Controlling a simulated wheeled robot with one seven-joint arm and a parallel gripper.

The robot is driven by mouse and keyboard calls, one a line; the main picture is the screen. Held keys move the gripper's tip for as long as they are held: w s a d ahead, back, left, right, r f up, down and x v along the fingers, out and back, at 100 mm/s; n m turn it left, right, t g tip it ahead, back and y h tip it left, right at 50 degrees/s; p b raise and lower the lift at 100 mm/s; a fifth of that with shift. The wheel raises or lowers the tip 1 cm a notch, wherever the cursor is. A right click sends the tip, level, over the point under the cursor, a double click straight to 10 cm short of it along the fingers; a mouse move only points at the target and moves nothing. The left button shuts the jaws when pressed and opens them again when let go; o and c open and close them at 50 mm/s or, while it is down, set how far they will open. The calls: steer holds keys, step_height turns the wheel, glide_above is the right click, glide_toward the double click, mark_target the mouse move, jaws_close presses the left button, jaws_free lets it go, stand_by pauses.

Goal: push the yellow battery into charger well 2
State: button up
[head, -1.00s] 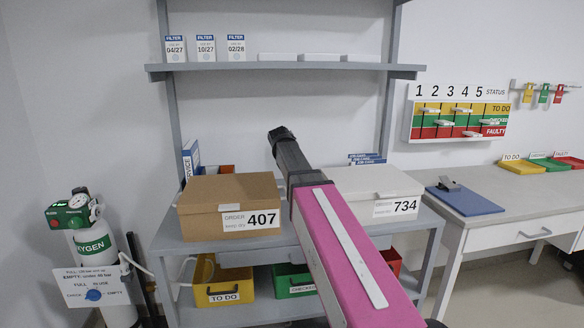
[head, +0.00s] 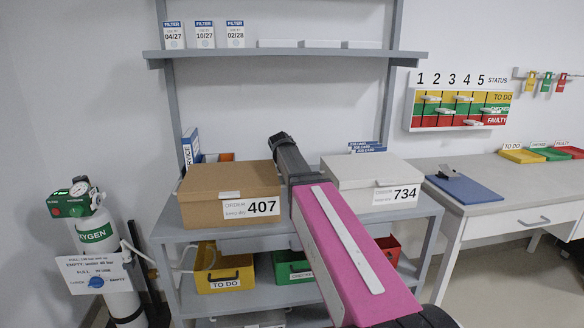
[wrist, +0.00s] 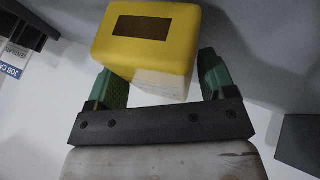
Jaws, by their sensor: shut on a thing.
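The yellow battery (wrist: 150,38) shows in the wrist view, with a dark rectangular patch on its upper face and a pale lower part. My gripper (wrist: 160,84) has two green-padded fingers on either side of the pale part, shut on the battery. The battery sticks out beyond the fingertips. In the head view my pink and dark arm reaches out over the shelf unit, and neither the battery nor my fingers can be made out. I cannot make out the charger or its well 2 in either view.
A brown box 407 (head: 232,193) and a white box 734 (head: 372,185) stand on the grey shelf unit (head: 162,222) beside my arm. An oxygen cylinder (head: 97,237) stands at the left. A desk (head: 525,195) with a blue clipboard (head: 466,191) is at the right.

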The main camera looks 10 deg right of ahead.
steer(key=o, duration=1.3)
steer(key=shift+c, duration=0.2)
